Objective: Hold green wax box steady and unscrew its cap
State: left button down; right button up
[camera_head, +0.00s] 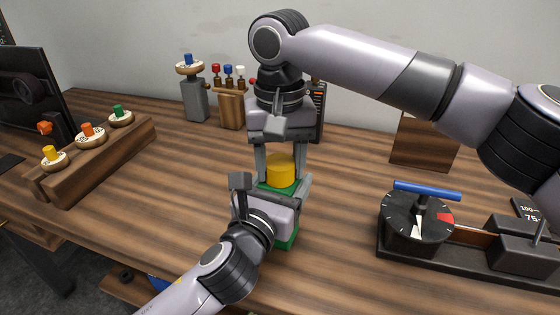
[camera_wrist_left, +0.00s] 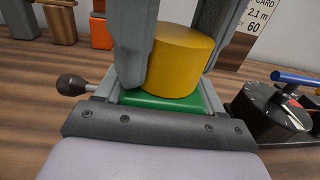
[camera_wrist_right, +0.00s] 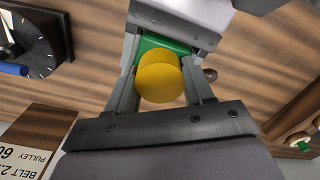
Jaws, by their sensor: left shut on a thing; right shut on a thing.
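The green wax box (camera_head: 287,237) stands on the wooden bench in the middle of the head view, with a yellow cylindrical cap (camera_head: 280,171) on top. My left gripper (camera_head: 272,192) is shut around the upper part of the box from the front. My right gripper (camera_head: 281,176) points down from above and is shut on the cap, one finger on each side. In the left wrist view the cap (camera_wrist_left: 180,62) sits above the box's green top (camera_wrist_left: 165,101). In the right wrist view the cap (camera_wrist_right: 160,79) lies between the fingers. My left gripper hides much of the box.
A dial device with a blue bar (camera_head: 427,190) stands on the right. A wooden rack (camera_head: 95,165) with coloured-knob discs is at the left. A grey post (camera_head: 195,100) and a wooden block with coloured pegs (camera_head: 231,108) stand behind. Bare bench lies left of the box.

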jog(key=n, duration=0.2)
jog(key=shift+n, duration=0.3)
jog(key=o, duration=1.2)
jog(key=shift+c, duration=0.2)
